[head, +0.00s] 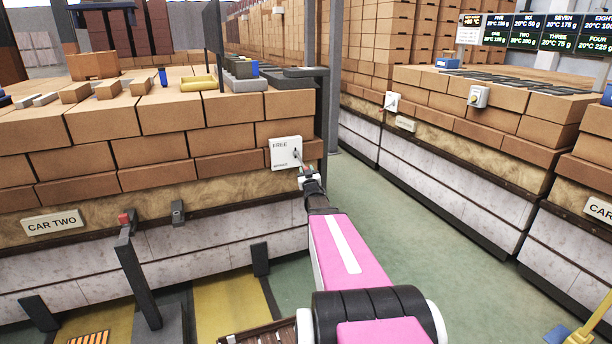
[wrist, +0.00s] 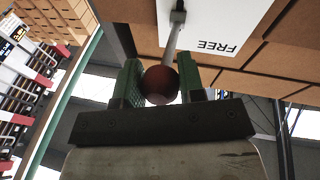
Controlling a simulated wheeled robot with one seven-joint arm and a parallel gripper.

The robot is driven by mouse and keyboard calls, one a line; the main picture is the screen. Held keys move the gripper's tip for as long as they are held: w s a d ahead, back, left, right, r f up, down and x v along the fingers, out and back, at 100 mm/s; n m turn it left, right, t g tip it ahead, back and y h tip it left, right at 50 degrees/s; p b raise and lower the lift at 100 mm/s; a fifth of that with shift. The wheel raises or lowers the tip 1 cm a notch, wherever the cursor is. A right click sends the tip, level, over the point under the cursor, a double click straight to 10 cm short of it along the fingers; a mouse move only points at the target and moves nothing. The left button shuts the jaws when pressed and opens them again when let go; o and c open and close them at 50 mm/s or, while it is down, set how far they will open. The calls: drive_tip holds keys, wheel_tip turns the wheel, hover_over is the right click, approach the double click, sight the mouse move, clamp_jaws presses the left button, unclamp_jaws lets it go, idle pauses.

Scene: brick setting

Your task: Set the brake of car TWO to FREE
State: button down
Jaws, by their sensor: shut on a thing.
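Car TWO is the brick-loaded car on the left, with its name plate (head: 53,222) low on its side. Its white brake plate (head: 284,150) sits at the right end of the brick side, with FREE at its top and a lower word too small to read surely. The plate also shows upside down in the wrist view (wrist: 225,20). A grey lever (wrist: 172,42) comes from the plate and ends in a dark red ball knob (wrist: 160,85). My gripper (head: 307,172) is shut on the knob, one green pad each side. In the head view it is at the plate's lower right, hiding the knob.
A dark post with a red top (head: 124,219) stands before car TWO. A dark upright post (head: 334,80) stands just behind the car's right end. Another brick car (head: 450,180) is at right, with green floor (head: 400,215) between. Loose bricks and a yellow item lie on car TWO's top.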

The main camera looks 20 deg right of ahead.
drive_tip(key=shift+s+r+g, duration=0.2)
drive_tip(key=shift+r+g, duration=0.2)
drive_tip(key=shift+r, duration=0.35)
wheel_tip(320, 180, up, 5)
drive_tip(key=shift+w, duration=0.1)
drive_tip(key=shift+w+r, duration=0.25)
drive_tip(key=shift+r, duration=0.45)
drive_tip(key=shift+w+r, duration=0.25)
drive_tip(key=shift+r, duration=0.45)
drive_tip(key=c, duration=0.7)
unclamp_jaws()
drive_tip(key=shift+c, duration=0.2)
